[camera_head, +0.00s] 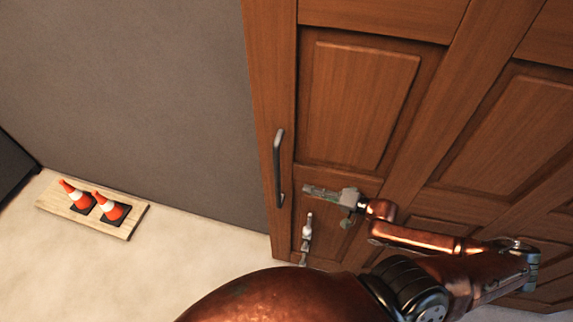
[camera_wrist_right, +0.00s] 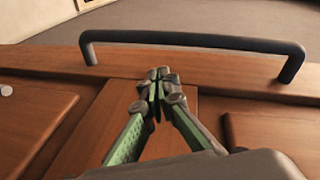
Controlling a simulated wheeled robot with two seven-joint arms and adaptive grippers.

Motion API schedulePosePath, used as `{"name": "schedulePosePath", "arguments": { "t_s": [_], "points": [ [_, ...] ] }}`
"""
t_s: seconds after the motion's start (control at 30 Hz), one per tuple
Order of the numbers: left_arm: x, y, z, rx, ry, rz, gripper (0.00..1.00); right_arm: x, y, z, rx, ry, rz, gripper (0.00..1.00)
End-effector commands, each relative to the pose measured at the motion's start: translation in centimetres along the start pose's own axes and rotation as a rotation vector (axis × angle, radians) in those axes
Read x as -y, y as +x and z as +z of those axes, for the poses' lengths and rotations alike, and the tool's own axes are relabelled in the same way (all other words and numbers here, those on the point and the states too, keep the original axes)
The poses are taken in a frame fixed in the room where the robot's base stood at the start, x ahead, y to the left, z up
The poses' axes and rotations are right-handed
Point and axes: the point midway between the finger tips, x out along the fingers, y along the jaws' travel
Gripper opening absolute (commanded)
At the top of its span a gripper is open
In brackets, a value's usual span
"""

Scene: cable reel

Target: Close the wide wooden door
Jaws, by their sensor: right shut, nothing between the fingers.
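The wide wooden door (camera_head: 360,100) is brown and panelled and fills the right half of the head view. A dark bar handle (camera_head: 279,168) is fixed near its left edge; it spans the upper part of the right wrist view (camera_wrist_right: 195,40). My right gripper (camera_head: 308,190) is shut and empty in front of the door face, just right of the handle. In the wrist view its fingertips (camera_wrist_right: 159,74) point toward the handle, short of the bar. Contact with the door cannot be told. How far the door stands open is unclear. My left gripper is not seen.
A small pale metal fitting (camera_head: 306,238) shows low on the door. A grey wall (camera_head: 130,90) stands left of the door. Two orange-and-white cones (camera_head: 95,205) stand on a wooden board (camera_head: 126,229) on the pale floor. The floor between board and door is clear.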

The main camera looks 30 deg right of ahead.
Motion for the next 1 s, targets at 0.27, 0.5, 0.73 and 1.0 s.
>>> {"name": "schedulePosePath", "arguments": {
  "t_s": [0.27,0.5,0.73,1.0],
  "points": [
    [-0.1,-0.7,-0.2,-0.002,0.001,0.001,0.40,6.6,-1.6,-2.5,0.061,0.261,-0.179,0.00],
    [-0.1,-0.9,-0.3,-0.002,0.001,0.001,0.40,7.6,0.3,-2.7,0.064,0.281,-0.199,0.00],
    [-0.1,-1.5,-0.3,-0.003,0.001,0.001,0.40,8.5,4.1,-2.6,0.064,0.280,-0.200,0.00],
    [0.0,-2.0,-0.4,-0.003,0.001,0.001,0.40,9.0,7.4,-2.4,0.064,0.278,-0.196,0.00]
  ]
}}
